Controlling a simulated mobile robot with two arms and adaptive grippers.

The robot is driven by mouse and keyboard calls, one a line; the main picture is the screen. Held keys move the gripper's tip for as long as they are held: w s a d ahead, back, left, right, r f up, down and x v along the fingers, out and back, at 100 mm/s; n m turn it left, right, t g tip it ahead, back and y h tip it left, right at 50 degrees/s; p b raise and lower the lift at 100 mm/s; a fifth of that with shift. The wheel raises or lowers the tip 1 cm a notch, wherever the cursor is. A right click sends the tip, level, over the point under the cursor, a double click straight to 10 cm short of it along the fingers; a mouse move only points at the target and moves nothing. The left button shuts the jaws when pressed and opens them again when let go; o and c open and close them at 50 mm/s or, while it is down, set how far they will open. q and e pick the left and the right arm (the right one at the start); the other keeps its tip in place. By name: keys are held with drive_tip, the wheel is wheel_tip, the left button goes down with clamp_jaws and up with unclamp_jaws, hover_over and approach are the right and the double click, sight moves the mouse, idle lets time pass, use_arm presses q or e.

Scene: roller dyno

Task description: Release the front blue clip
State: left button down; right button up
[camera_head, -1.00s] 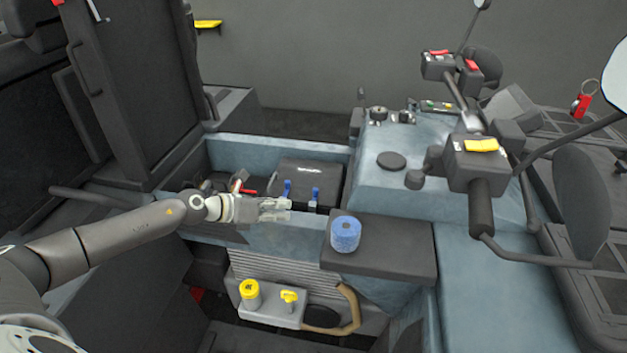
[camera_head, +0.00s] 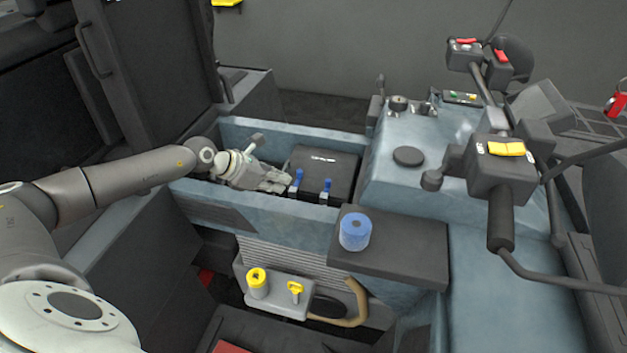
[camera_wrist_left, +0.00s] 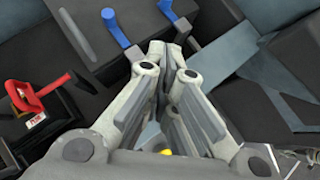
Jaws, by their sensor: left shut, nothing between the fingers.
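Two blue clips stand at the front of a black box (camera_head: 335,162) in the open compartment. The left clip (camera_head: 297,180) and the right clip (camera_head: 326,187) both look upright in the head view. My left gripper (camera_head: 286,184) is shut and empty, its tips close beside the left clip; I cannot tell if they touch. The left wrist view shows a blue clip (camera_wrist_left: 115,27) just ahead and left of the fingertips (camera_wrist_left: 172,47), and another blue clip (camera_wrist_left: 176,20) near the tips. My right gripper is not in view.
A blue roll (camera_head: 355,232) sits on a dark ledge right of the compartment. The compartment's front wall (camera_head: 270,208) runs below my left gripper. A red-handled part (camera_wrist_left: 40,95) shows in the wrist view. Handlebars (camera_head: 500,185) stand at the right.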

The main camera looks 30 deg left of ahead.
sight(325, 188)
use_arm(q)
drive_tip(key=x, duration=0.3)
drive_tip(key=r+p+x, duration=0.1)
drive_tip(key=x, duration=0.2)
drive_tip(key=w+d+p+x, duration=0.1)
drive_tip(key=x, duration=0.3)
drive_tip(key=shift+w+r, duration=0.1)
drive_tip(key=shift+r, duration=0.05)
drive_tip(key=shift+w+d, duration=0.25)
drive_tip(key=shift+w, duration=0.25)
